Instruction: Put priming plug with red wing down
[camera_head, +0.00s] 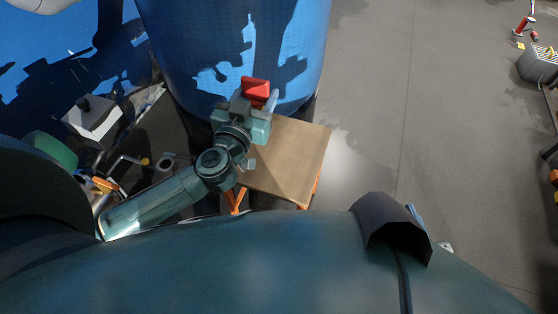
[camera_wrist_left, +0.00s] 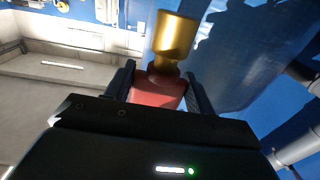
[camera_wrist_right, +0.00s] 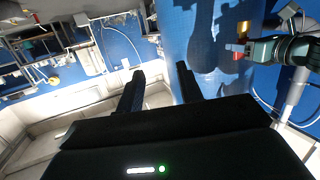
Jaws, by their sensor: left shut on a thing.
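The priming plug has a red wing (camera_head: 255,88) and a brass body (camera_wrist_left: 175,35). My left gripper (camera_head: 252,103) is shut on the red wing, and the left wrist view shows the wing (camera_wrist_left: 157,92) between its fingers. The brass body sticks out past the fingertips. In the head view the plug is in front of the blue tank, above the far edge of a small brown-topped table (camera_head: 290,165). The right wrist view also shows the plug's red wing (camera_wrist_right: 240,52). My right gripper (camera_wrist_right: 158,80) is open and empty, in that view only.
The big blue tank (camera_head: 225,50) stands right behind the plug. A white box with a black knob (camera_head: 92,122) and cluttered parts are on the left. The visible brown tabletop is bare. Open grey floor (camera_head: 440,130) lies to the right.

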